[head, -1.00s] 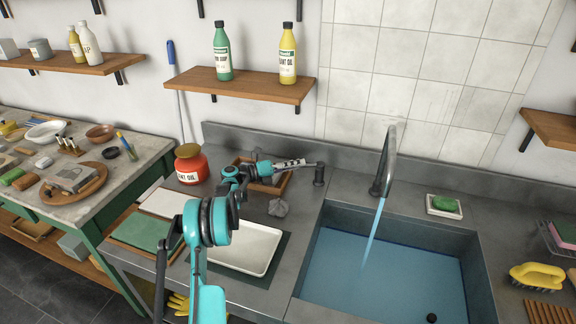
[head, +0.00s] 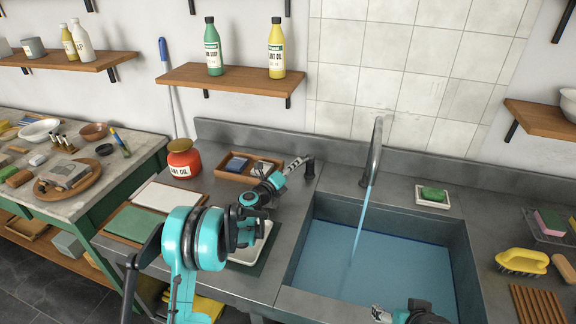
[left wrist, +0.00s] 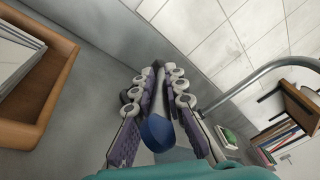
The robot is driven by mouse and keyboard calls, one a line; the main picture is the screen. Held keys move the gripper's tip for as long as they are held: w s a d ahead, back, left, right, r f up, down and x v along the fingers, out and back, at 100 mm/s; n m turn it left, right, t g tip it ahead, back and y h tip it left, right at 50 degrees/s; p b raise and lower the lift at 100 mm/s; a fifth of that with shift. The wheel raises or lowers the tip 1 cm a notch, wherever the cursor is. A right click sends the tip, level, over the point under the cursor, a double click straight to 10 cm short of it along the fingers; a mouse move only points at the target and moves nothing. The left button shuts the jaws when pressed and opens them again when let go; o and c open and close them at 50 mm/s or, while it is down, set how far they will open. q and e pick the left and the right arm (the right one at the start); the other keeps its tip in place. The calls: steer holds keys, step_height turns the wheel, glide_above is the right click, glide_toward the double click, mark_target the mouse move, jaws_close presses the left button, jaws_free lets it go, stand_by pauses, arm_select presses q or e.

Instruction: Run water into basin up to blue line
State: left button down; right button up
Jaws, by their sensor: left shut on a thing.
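The steel basin (head: 462,235) holds blue-tinted water (head: 395,262). A stream runs into it from the curved tap (head: 376,150); the tap also crosses the left wrist view (left wrist: 262,72). I cannot make out the blue line. My left gripper (head: 303,161) is at the dark tap lever (head: 309,171) on the counter left of the basin. In the left wrist view its fingers are shut around the lever, whose blue end (left wrist: 158,133) shows between them. My right gripper (head: 381,314) shows only partly at the bottom edge, over the basin's front; its fingers are unclear.
A wooden tray (head: 222,173) and a red oil jar (head: 184,160) stand behind my left arm. A white tray (head: 243,256) lies partly under it. A soap dish (head: 432,204) sits right of the tap. A yellow brush (head: 522,262) lies right of the basin.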

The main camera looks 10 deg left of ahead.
arm_select(q)
steer(key=shift+s+d+n+y, duration=0.2)
steer(key=shift+n+y, duration=0.2)
steer(key=shift+y, duration=0.2)
steer(key=c, duration=1.6)
jaws_free()
steer(key=shift+o, duration=0.2)
steer(key=v, duration=1.2)
steer(key=shift+f, duration=0.25)
